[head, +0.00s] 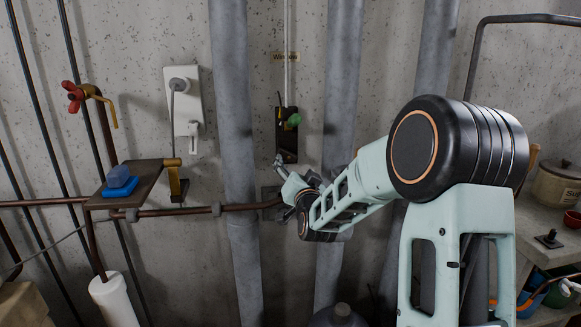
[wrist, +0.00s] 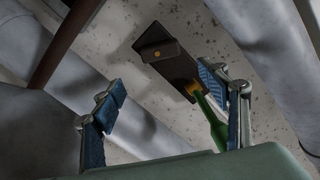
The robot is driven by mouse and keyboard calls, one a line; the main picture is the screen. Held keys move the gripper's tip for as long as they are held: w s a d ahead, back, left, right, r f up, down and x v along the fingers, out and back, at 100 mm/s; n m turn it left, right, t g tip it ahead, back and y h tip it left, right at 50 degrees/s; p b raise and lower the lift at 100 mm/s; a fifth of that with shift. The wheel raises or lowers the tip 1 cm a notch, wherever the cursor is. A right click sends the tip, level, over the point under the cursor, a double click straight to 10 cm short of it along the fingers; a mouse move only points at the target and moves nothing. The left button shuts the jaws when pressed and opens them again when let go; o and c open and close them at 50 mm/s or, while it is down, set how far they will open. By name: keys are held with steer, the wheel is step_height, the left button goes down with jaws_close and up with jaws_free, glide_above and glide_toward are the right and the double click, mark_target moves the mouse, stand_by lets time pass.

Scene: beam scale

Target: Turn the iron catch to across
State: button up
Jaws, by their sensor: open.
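A dark upright plate (head: 287,148) is fixed to the wall, with a green-handled lever (head: 292,121) on it. In the wrist view the plate (wrist: 178,70) shows a small dark piece with a brass pin (wrist: 157,54) near one end. This looks like the iron catch; its exact angle is hard to tell. The green handle (wrist: 208,118) passes close beside my right finger in that view. My gripper (head: 283,187) is open and empty, just below the plate. In the wrist view its fingers (wrist: 160,77) are apart, with the plate beyond them and no visible contact.
Grey vertical pipes (head: 234,130) flank the plate on both sides. A rusty horizontal pipe (head: 170,211) runs at the left, below a small shelf (head: 135,180) with a blue block (head: 119,182). A white switch box (head: 183,110) hangs left. A cluttered bench (head: 550,215) stands right.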

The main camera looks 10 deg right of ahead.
mark_target(289, 154)
steer(key=w, duration=1.1)
steer(key=shift+s, duration=0.1)
steer(key=shift+c, duration=0.3)
steer(key=c, duration=1.1)
